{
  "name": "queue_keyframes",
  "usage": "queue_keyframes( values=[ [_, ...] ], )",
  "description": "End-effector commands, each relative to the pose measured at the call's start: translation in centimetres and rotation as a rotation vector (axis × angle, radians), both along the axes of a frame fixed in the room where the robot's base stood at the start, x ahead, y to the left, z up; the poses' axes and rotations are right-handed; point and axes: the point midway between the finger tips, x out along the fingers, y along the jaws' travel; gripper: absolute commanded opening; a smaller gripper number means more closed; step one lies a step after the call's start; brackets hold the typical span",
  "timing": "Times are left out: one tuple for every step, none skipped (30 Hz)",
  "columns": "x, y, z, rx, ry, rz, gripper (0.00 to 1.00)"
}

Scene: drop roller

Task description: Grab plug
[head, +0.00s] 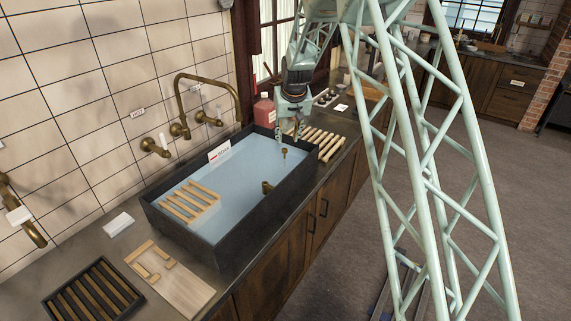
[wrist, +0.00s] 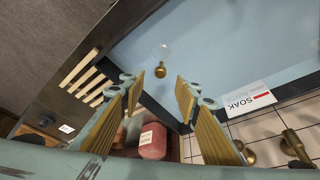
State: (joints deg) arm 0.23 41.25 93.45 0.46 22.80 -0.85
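A small brass knob-like piece, which looks like the plug (head: 285,152), is in the blue-surfaced sink (head: 228,168), near its far right end. It also shows in the wrist view as a rounded brass knob (wrist: 160,71) with a faint pale disc beside it. My gripper (head: 289,135) is over that end of the sink, pointing down. In the wrist view, my gripper (wrist: 157,89) is open, with its fingers apart and nothing between them. The knob appears beyond the fingertips, roughly centred between them and not touched. How deep the knob sits is unclear.
Another brass piece (head: 267,187) is in the sink, nearer the front wall. A wooden rack (head: 188,203) lies at the sink's left end. A red bottle (head: 264,110), a slatted rack (head: 325,142) and a SOAK sign (wrist: 250,101) are near my gripper. A brass tap (head: 208,78) stands behind.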

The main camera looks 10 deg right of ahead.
Motion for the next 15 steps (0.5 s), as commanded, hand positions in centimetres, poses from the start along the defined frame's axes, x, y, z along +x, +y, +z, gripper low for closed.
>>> queue_keyframes(
  values=[
    [0.0, 0.0, 0.0, 0.0, 0.0, 0.0, 0.3],
    [0.0, 0.0, 0.0, 0.0, 0.0, 0.0, 0.3],
    [0.0, 0.0, 0.0, 0.0, 0.0, 0.0, 0.3],
    [0.0, 0.0, 0.0, 0.0, 0.0, 0.0, 0.3],
    [0.0, 0.0, 0.0, 0.0, 0.0, 0.0, 0.3],
    [0.0, 0.0, -0.1, 0.0, 0.0, 0.0, 0.3],
    [0.0, 0.0, -0.2, 0.0, 0.001, 0.0, 0.3],
    [0.1, 0.0, -0.3, 0.0, 0.001, 0.0, 0.3],
    [0.1, 0.0, -0.4, 0.0, 0.001, 0.0, 0.3],
    [0.2, 0.0, -0.6, 0.0, 0.001, 0.0, 0.3],
    [0.2, 0.0, -0.7, 0.0, 0.001, 0.0, 0.3],
    [0.3, 0.0, -1.0, 0.0, 0.001, 0.0, 0.3],
    [0.4, 0.0, -1.2, 0.0, 0.001, 0.0, 0.3],
    [0.5, 0.0, -1.4, 0.0, 0.002, 0.0, 0.3],
    [0.7, 0.0, -1.8, 0.0, 0.002, 0.0, 0.3]
  ],
)
